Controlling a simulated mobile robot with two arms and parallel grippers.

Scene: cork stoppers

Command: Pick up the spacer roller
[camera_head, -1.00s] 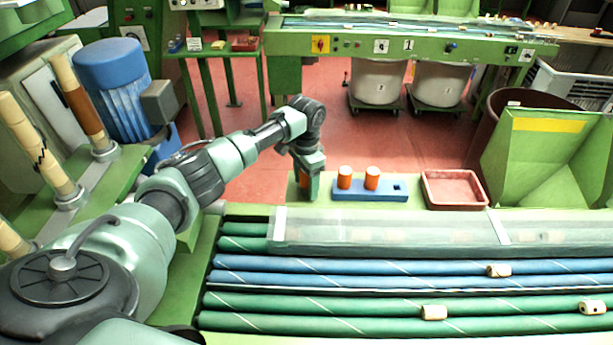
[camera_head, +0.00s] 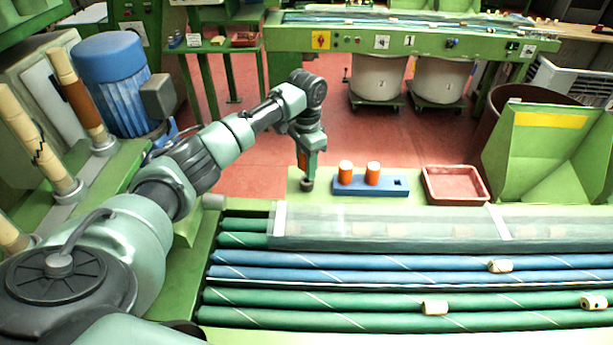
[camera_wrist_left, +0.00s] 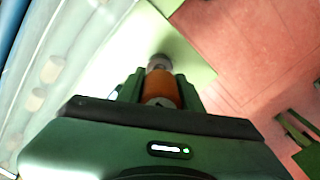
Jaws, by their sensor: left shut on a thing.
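My left gripper (camera_head: 308,158) is shut on an orange roller (camera_head: 303,160), above the left end of the green ledge. In the left wrist view the orange roller (camera_wrist_left: 162,86) sits between the two fingers, with a grey part (camera_wrist_left: 160,62) just beyond it. A grey round piece (camera_head: 307,185) shows below the fingers in the head view; I cannot tell whether it touches the ledge. Two more orange rollers, one on the left (camera_head: 346,172) and one on the right (camera_head: 372,173), stand upright in a blue block (camera_head: 355,189) beside the gripper. My right gripper is not in view.
The block has an empty square recess at its right end. A reddish tray (camera_head: 455,199) stands further right, next to a green chute (camera_head: 545,150). In front lie long green and blue rollers with loose corks (camera_head: 434,307), partly under a clear cover (camera_head: 390,232).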

